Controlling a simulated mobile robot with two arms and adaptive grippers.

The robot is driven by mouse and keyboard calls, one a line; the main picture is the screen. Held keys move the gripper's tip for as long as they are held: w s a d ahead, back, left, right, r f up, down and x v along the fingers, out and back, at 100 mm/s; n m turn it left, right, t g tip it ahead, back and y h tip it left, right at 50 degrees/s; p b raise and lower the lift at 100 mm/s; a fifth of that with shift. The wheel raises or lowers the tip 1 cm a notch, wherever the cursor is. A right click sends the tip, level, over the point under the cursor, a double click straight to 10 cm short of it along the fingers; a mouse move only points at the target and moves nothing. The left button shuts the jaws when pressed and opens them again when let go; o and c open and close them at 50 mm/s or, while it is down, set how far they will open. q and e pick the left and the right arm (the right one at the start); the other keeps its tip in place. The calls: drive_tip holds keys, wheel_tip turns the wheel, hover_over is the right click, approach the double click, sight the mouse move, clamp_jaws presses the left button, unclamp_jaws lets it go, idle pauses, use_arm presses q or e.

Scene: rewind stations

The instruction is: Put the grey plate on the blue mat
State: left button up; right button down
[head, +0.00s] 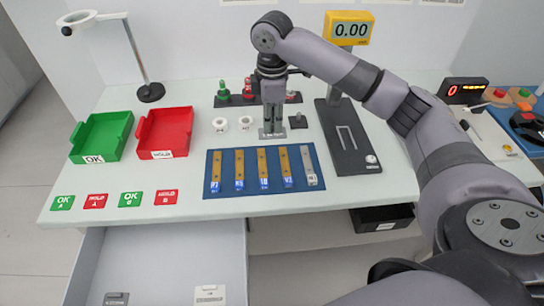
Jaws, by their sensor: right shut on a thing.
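My right gripper (272,122) points down just behind the blue mat (263,197). It is shut on a small grey plate (271,135) whose light front edge bears small lettering; the fingers hide much of the plate. I cannot tell whether the plate touches the table. The blue mat carries several brass bars (263,165) with blue labels, side by side, and one grey bar (308,165) at its right end. My left gripper is not in view.
Green (100,135) and red (165,133) trays stand left. White rings (245,123) and a dark block (298,121) flank the gripper. A black device (347,140) stands right of the mat. An open drawer (160,265) lies below the table.

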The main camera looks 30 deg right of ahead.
hover_over(273, 164)
wheel_tip(273, 164, down, 7)
drive_tip(key=shift+f, duration=0.4)
wheel_tip(273, 164, down, 6)
drive_tip(key=shift+r+p, duration=0.1)
drive_tip(key=shift+p, duration=0.25)
drive_tip(key=c, duration=1.8)
unclamp_jaws()
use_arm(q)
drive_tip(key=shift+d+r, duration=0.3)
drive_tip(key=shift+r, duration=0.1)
use_arm(e)
drive_tip(key=shift+o, duration=0.5)
wheel_tip(273, 164, up, 12)
drive_tip(key=shift+r+b, duration=0.1)
drive_tip(key=shift+b, duration=0.45)
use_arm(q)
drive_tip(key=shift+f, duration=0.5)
